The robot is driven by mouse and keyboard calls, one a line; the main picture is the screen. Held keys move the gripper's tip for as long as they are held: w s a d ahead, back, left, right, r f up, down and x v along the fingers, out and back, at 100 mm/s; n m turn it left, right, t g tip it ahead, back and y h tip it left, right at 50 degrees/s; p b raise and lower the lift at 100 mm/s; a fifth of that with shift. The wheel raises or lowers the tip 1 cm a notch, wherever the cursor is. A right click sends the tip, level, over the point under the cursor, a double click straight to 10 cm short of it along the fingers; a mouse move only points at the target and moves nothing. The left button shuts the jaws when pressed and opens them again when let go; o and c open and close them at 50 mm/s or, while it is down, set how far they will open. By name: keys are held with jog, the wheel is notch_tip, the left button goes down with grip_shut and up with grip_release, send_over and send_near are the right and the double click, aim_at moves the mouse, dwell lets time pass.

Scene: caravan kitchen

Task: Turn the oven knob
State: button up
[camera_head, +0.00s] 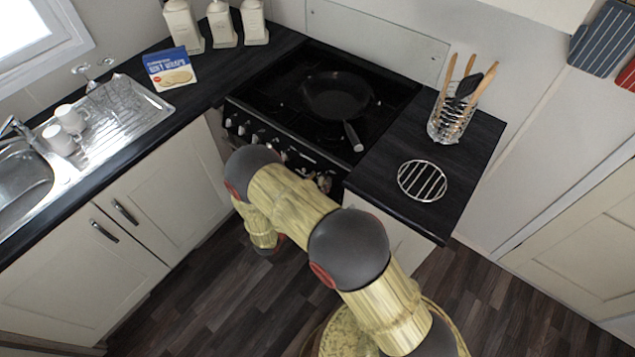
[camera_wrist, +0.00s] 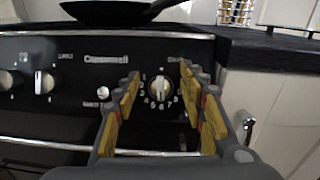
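The oven (camera_head: 312,166) stands between the counters, with a row of white knobs along its black front panel. In the wrist view one white oven knob (camera_wrist: 160,88) with markings around it lies between my fingers, in the middle of the panel. My gripper (camera_wrist: 158,90) is open, with its yellow-padded fingers to the left and right of this knob. A gap shows between the knob and each finger. In the head view my arm hides my gripper and part of the oven front.
A black pan (camera_head: 337,95) sits on the hob, its handle toward the front. A round metal trivet (camera_head: 422,181) and a utensil holder (camera_head: 447,125) stand on the right counter. In the wrist view more knobs (camera_wrist: 44,82) are at the left, and a cupboard handle (camera_wrist: 248,130) is at the right.

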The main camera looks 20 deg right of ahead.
jog(key=shift+c, duration=1.1)
jog(key=c, duration=0.8)
